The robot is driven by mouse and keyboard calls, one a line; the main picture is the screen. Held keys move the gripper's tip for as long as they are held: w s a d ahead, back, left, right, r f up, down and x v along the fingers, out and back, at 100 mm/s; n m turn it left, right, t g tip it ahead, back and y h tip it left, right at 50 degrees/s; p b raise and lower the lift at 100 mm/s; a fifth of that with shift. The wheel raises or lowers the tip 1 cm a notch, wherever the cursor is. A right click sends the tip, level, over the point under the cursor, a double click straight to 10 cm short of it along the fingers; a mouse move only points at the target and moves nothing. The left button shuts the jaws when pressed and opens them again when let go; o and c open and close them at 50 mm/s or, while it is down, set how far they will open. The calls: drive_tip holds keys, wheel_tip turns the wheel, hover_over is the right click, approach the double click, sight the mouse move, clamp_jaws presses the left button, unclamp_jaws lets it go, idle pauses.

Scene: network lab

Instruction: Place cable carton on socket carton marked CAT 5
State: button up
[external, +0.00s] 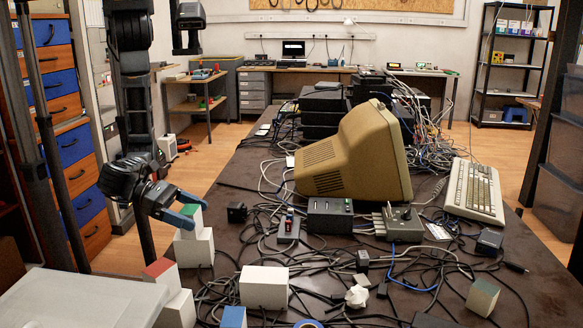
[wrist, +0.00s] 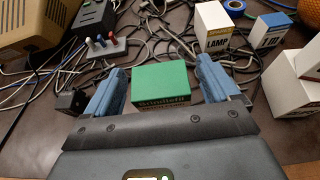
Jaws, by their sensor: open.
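My gripper (external: 193,211) is open at the left edge of the table, its blue fingers level with a small green-topped carton (external: 190,232). In the wrist view this carton (wrist: 161,84) lies between the two spread fingers, with a gap at each side. It seems to sit on a white carton (external: 200,252). Other white cartons stand nearer: one reads LAMP (wrist: 213,42), and one has a blue top (wrist: 270,30).
A red-topped carton (external: 160,268) and a white carton (external: 178,311) stand at the near left. A beige monitor (external: 345,160), keyboard (external: 474,190) and black power supply (external: 329,218) fill the middle. Loose cables cover much of the table.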

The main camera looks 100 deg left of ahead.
drive_tip(key=shift+s+r, duration=0.1)
drive_tip(key=shift+r, duration=0.05)
drive_tip(key=v, duration=1.2)
drive_tip(key=w+a+f+n+g+h, duration=0.1)
drive_tip(key=a+f+n, duration=0.2)
drive_tip(key=a+n, duration=0.1)
drive_tip(key=w+a+f+n+g, duration=0.1)
drive_tip(key=a+f+n, duration=0.3)
drive_tip(key=a, duration=0.1)
drive_tip(key=w+a+f+n+g+h, duration=0.1)
drive_tip(key=a+f+n+g, duration=0.1)
drive_tip(key=a+f+n, duration=0.1)
drive_tip(key=shift+w+a+f+n+h, duration=0.1)
drive_tip(key=shift+a+n+h, duration=0.05)
drive_tip(key=shift+a+n, duration=0.25)
drive_tip(key=shift+w+a+f+n+h, duration=0.15)
drive_tip(key=shift+a+n, duration=0.15)
drive_tip(key=shift+a, duration=0.15)
drive_tip(key=s+a+r+n+t+y, duration=0.1)
drive_tip(key=s+a+r+n+t, duration=0.1)
drive_tip(key=a+r+n, duration=0.4)
drive_tip(key=s+a+r+n+t+y, duration=0.1)
drive_tip(key=s+a+r+n+t, duration=0.2)
drive_tip(key=a+n, duration=0.8)
wheel_tip(320, 180, up, 4)
drive_tip(key=s+n, duration=0.2)
drive_tip(key=n, duration=0.4)
drive_tip(key=shift+a+n+y, duration=0.2)
drive_tip(key=shift+n+y, duration=0.1)
